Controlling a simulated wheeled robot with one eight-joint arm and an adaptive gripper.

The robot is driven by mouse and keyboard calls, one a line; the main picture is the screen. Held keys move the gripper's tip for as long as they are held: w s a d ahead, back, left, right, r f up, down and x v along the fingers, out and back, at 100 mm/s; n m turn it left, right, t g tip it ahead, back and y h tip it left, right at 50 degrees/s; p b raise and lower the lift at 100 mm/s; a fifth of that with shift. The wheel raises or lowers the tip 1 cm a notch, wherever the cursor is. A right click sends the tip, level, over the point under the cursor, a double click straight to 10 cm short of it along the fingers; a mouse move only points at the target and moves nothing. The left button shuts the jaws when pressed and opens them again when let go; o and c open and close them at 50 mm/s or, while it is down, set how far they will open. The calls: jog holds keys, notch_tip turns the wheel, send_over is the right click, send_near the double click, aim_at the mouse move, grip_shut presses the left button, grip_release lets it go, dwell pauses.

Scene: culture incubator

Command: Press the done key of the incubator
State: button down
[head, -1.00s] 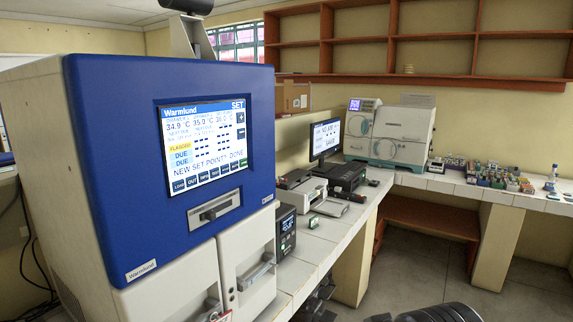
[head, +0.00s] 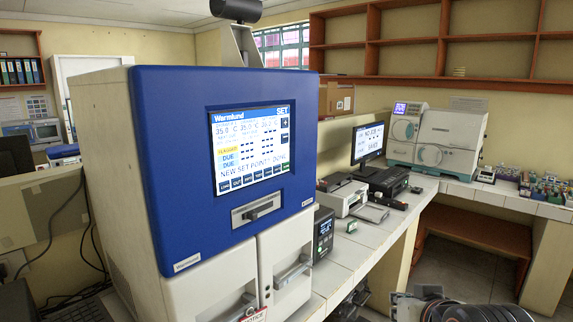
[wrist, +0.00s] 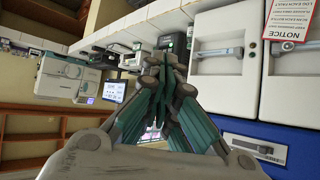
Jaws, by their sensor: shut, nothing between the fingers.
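The incubator (head: 220,215) is a white cabinet with a blue front panel, left of centre in the head view. Its lit screen (head: 248,148) reads "NEW SET POINT? DONE" above a row of small dark keys. The done key (head: 287,165) is the small green one at the right end of that row. My gripper (wrist: 166,62) is shut and empty in the wrist view, its fingertips together, apart from the incubator. The wrist view shows the incubator's white doors (wrist: 222,88) and part of its blue panel, tilted; the screen and done key are out of that view.
A black-fronted box (head: 323,233), a printer (head: 343,195) and a monitor (head: 368,142) stand on the white counter right of the incubator. A white instrument (head: 435,138) stands farther back. My dark arm parts show at the lower right. The space before the incubator looks clear.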

aim_at(286, 166)
jog(key=w+a+r+t+y+p, duration=0.2)
jog(key=w+a+r+t+p, duration=0.1)
jog(key=w+a+r+t, duration=0.3)
jog(key=w+a+r+t+y+p, duration=0.3)
jog(key=w+a+r+t, duration=0.3)
jog(key=w+r, duration=0.4)
notch_tip(286, 166, up, 3)
jog(key=shift+w+a+r, duration=0.15)
jog(key=shift+w+a, duration=0.2)
jog(key=shift+a, duration=0.1)
jog(key=shift+w, duration=0.1)
jog(key=shift+w+a, duration=0.9)
jog(key=shift+a, duration=0.25)
jog(key=shift+w+a, duration=0.85)
jog(key=shift+a, duration=0.3)
jog(key=shift+w+a, duration=0.9)
jog(key=shift+a, duration=0.25)
jog(key=shift+w+a, duration=0.1)
jog(key=shift+a, duration=0.05)
jog(key=shift+w+a, duration=0.15)
jog(key=shift+a, duration=0.05)
